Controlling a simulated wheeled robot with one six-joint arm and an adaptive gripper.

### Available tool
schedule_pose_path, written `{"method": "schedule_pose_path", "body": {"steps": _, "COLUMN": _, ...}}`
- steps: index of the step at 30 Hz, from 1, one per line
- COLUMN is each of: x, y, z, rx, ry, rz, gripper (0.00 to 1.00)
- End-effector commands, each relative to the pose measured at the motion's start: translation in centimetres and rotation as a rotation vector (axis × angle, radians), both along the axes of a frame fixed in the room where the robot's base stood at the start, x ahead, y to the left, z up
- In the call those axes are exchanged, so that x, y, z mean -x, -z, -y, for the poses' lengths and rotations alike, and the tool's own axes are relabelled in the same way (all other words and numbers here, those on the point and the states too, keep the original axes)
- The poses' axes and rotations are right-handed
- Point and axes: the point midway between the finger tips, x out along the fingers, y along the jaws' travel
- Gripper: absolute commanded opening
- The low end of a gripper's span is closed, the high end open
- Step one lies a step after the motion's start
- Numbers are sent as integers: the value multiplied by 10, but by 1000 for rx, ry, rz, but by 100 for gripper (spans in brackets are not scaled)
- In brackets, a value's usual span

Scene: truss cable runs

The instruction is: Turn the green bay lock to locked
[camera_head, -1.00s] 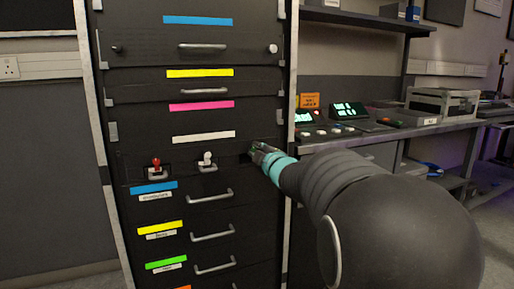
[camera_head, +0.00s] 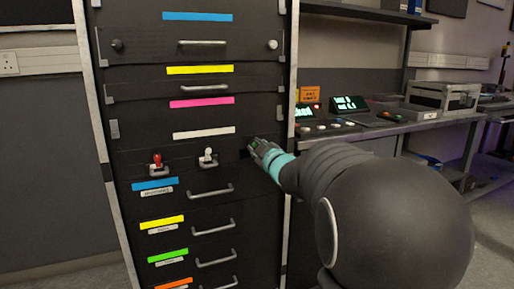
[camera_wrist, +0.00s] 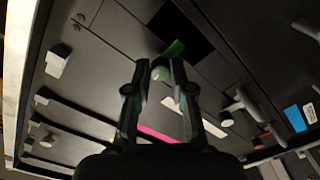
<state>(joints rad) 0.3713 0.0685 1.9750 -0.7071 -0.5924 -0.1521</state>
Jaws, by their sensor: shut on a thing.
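The green bay lock (camera_wrist: 160,74) shows in the wrist view as a green knob between my fingertips, with a green tab (camera_wrist: 174,48) just beyond it. My gripper (camera_wrist: 160,70) is shut on the green knob. In the head view my gripper (camera_head: 256,147) reaches the right side of the dark rack (camera_head: 140,136), and a little green shows at its tip. The fingers hide most of the lock there, so I cannot tell its exact angle.
A red-topped lever (camera_head: 157,160) and a white-topped lever (camera_head: 208,156) stand on the rack left of my gripper. Drawers with bar handles (camera_head: 212,192) lie below. A bench (camera_head: 390,126) with lit consoles (camera_head: 350,105) is on the right.

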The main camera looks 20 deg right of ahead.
Motion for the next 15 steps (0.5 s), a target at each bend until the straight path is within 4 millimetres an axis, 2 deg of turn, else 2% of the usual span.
{"method": "schedule_pose_path", "body": {"steps": 5, "x": 0, "y": 1, "z": 0, "rx": 0, "ry": 1, "rz": -1, "gripper": 0}}
{"method": "schedule_pose_path", "body": {"steps": 6, "x": 0, "y": 1, "z": 0, "rx": 0, "ry": 1, "rz": -1, "gripper": 29}}
{"method": "schedule_pose_path", "body": {"steps": 8, "x": 0, "y": 1, "z": 0, "rx": 0, "ry": 1, "rz": -1, "gripper": 44}}
{"method": "schedule_pose_path", "body": {"steps": 9, "x": 0, "y": 1, "z": 0, "rx": 0, "ry": 1, "rz": -1, "gripper": 47}}
{"method": "schedule_pose_path", "body": {"steps": 15, "x": 0, "y": 0, "z": 0, "rx": 1, "ry": -1, "rz": -1, "gripper": 47}}
